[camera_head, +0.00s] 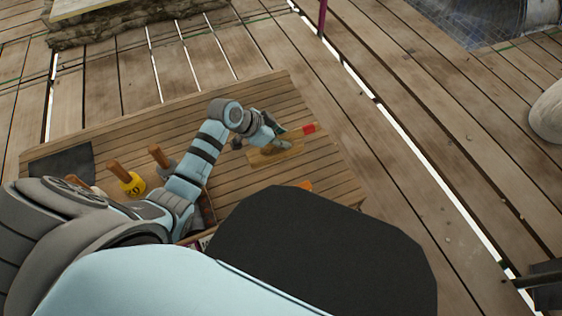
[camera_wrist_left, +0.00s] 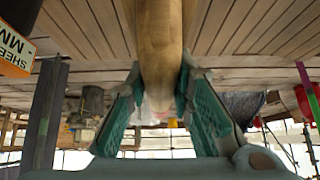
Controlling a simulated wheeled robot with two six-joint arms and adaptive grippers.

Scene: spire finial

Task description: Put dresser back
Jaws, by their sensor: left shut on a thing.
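My left gripper (camera_head: 280,141) is over the far right part of the slatted wooden table. In the left wrist view its green-padded fingers (camera_wrist_left: 160,105) are shut on a smooth, rounded wooden piece (camera_wrist_left: 160,45), which I take for the dresser. In the head view a pale wooden piece (camera_head: 262,157) shows under the gripper, with a red patch (camera_head: 309,128) at its right end. The fingers partly hide it, and I cannot tell whether it touches the table. My right gripper is not in view.
On the table (camera_head: 230,95), a yellow tool (camera_head: 132,186) and a grey tool (camera_head: 165,162) with wooden handles stand left of my arm. A dark sheet (camera_head: 62,162) lies at the left corner. An orange item (camera_head: 304,186) is near the front edge. The far table strip is clear.

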